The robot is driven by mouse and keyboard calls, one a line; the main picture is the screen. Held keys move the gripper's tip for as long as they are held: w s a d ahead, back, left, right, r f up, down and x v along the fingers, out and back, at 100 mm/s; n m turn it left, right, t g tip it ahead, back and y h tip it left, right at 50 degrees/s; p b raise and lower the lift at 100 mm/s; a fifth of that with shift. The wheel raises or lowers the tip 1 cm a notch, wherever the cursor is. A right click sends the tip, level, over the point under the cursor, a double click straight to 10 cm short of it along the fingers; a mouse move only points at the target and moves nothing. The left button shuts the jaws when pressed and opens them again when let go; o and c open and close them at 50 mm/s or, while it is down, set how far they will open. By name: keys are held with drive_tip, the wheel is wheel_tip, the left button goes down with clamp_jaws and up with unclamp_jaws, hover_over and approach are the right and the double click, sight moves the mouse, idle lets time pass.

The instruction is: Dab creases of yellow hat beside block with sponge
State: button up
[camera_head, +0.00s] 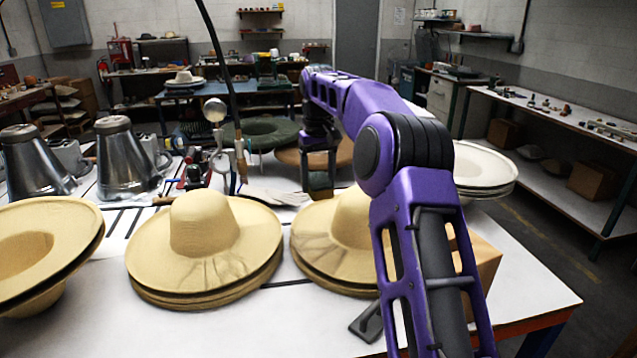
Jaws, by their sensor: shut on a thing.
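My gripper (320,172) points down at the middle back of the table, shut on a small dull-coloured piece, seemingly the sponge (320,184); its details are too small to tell. A yellow hat (204,235) tops a stack left of centre, with creases on its front brim. Another yellow hat (318,240) sits on a stack to its right; creases show on its left brim, and my arm hides its right side. The gripper is behind these hats, apart from them. A tan block or box (484,262) shows partly behind my arm, beside the right hat.
More tan hats (40,238) lie at the left edge. Metal cone-shaped vessels (126,155) stand behind them. A thin stand with a round gauge (215,110) rises near the gripper. A green hat (262,132) and pale hats (484,168) lie farther back. The front right tabletop is bare.

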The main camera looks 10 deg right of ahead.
hover_over(318, 250)
wheel_tip(318, 250, down, 10)
drive_tip(key=shift+w+f+b, duration=0.15)
drive_tip(key=shift+f+b, duration=0.9)
drive_tip(key=shift+f, duration=2.25)
drive_tip(key=shift+f, duration=0.65)
wheel_tip(318, 250, up, 3)
drive_tip(key=shift+p, duration=1.05)
drive_tip(key=shift+r+p, duration=0.4)
drive_tip(key=shift+r, duration=5.15)
drive_tip(key=shift+d, duration=0.1)
